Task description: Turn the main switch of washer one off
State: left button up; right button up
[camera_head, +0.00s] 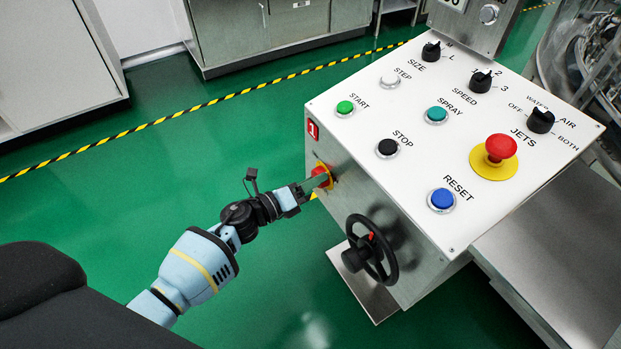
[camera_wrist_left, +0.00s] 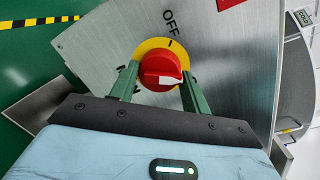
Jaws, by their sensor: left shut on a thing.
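The main switch (camera_head: 321,175) is a red knob on a yellow plate on the side face of the control cabinet, below a red "1" label (camera_head: 312,129). In the left wrist view the knob (camera_wrist_left: 160,68) has a raised bar with a white mark on it. The word OFF stands above it; a second label at lower left is partly hidden by a finger. My left gripper (camera_head: 311,184) reaches it from the left, its green fingers on both sides of the knob, shut on it. My right gripper is in neither view.
A black handwheel (camera_head: 371,250) sticks out of the same face, below and right of the switch. The sloped white panel (camera_head: 405,110) above carries buttons, selectors and a red emergency stop (camera_head: 500,147). Open green floor lies to the left.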

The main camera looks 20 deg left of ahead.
pick_arm(q)
jog(key=n+g+p, duration=0.1)
jog(key=n+p, duration=0.2)
jog(key=n, duration=0.3)
jog(key=n+g+p, duration=0.1)
jog(key=n+p, duration=0.2)
jog(key=n, duration=0.4)
jog(key=shift+w+a+r+h, duration=0.1)
jog(key=shift+a+h, duration=0.05)
jog(key=shift+h, duration=0.25)
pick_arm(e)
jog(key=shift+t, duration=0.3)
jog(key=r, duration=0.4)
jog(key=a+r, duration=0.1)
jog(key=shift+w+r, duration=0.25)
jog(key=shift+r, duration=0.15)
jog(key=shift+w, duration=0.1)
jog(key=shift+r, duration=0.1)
pick_arm(q)
jog(key=o, duration=1)
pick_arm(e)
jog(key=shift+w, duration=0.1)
